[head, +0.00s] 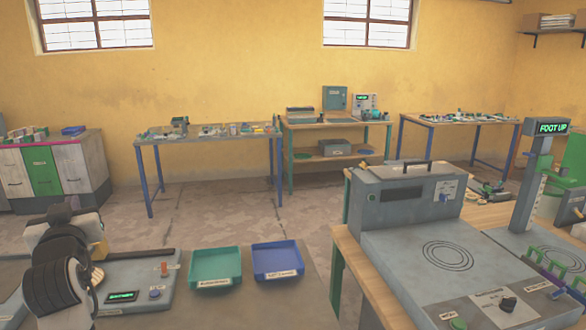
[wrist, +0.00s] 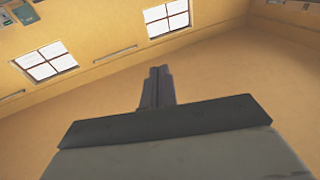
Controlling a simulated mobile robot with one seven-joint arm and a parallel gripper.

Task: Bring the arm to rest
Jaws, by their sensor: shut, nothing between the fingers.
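My gripper (wrist: 157,88) shows in the wrist view with its two fingers together and nothing between them. In the head view my arm is folded at the lower left, and I cannot make out the fingers there.
A grey press unit (head: 400,245) stands on a wooden bench at the right, beside a post with a "FOOT UP" display (head: 552,128). A green tray (head: 215,267) and a blue tray (head: 278,260) lie near my arm. A grey control box (head: 135,285) is close beside it. Floor beyond is open.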

